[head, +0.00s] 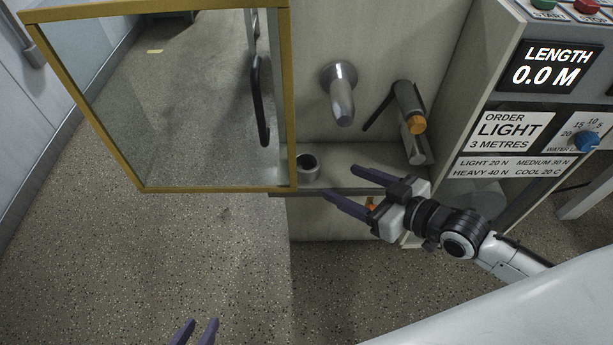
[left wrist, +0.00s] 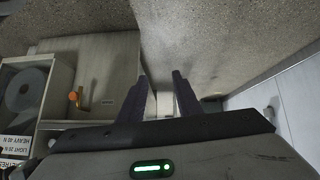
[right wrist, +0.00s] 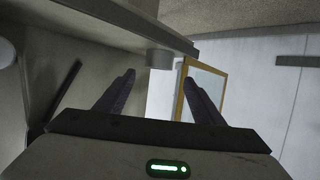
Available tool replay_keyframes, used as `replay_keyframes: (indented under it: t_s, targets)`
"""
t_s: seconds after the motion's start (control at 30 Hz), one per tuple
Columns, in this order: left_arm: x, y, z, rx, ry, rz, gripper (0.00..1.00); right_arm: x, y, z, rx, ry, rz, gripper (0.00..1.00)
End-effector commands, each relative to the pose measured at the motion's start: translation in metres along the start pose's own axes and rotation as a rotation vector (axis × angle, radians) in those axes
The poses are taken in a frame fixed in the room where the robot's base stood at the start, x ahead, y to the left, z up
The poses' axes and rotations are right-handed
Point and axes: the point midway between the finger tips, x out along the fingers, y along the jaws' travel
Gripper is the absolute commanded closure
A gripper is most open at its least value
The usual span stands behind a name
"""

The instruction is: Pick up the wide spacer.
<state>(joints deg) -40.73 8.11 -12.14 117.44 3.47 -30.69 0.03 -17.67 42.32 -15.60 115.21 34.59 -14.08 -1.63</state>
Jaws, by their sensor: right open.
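A short, wide grey ring with a dark bore (head: 308,167), which looks like the wide spacer, stands on the ledge of the machine just right of the yellow-framed door. It also shows between my fingertips and beyond them in the right wrist view (right wrist: 159,59). My right gripper (head: 341,183) is open and empty, its fingers pointing left toward the ring, with a gap between them and it. My left gripper (head: 198,329) is at the bottom edge of the head view, with only its fingertips showing. In the left wrist view its fingers (left wrist: 159,84) are apart and empty.
The open glass door with a yellow frame (head: 217,190) stands left of the ring. A metal spindle (head: 342,100) and an orange-tipped roller (head: 412,120) project from the panel above the ledge. A control box (head: 510,110) stands at right. Floor at lower left is clear.

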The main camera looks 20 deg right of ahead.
Motion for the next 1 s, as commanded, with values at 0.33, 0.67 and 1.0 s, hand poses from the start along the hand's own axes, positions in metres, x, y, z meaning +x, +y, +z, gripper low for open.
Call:
replay_keyframes:
  t_s: [0.33,0.67,1.0]
  targets:
    - [0.006,0.000,-0.003,-0.005,0.027,0.004,0.69,0.044,0.006,-0.009,-0.008,0.020,-0.007,0.38]
    - [0.010,0.000,0.000,-0.013,0.035,0.007,0.69,0.079,0.002,-0.012,-0.007,0.021,-0.007,0.38]
    - [0.008,0.002,0.002,-0.023,0.039,0.011,0.69,0.104,0.001,-0.013,-0.010,0.016,-0.007,0.38]
